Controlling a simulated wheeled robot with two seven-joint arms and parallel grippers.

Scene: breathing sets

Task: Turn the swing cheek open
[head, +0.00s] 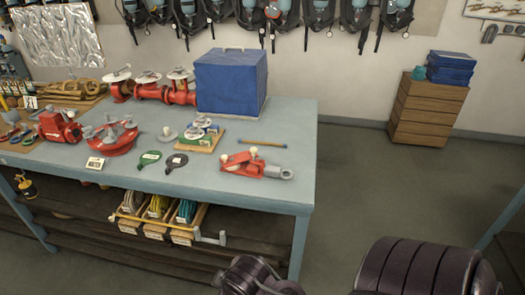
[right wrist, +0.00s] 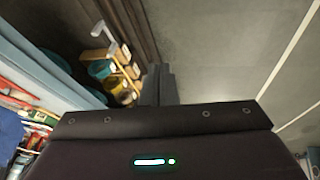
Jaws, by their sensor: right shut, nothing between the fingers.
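A red pulley block (head: 252,165) lies near the front right corner of the blue-grey bench. It has a pale round part by its upper edge and a grey eye fitting (head: 286,173) at its right end. I take one of its red side plates to be the swing cheek, but it is too small to tell how far it is turned. My right gripper (right wrist: 158,84) is shut and empty in the right wrist view, pointing past the bench edge toward the lower shelf and floor. It is apart from the block. My left gripper is not in view.
Red valves and pipe fittings (head: 181,95), a blue box (head: 231,82), two paddle-shaped tags and a yellow-blue stick (head: 262,143) share the bench (head: 300,140). Wooden bins (head: 157,232) and a grey hooked handle (head: 221,238) sit below its front edge.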

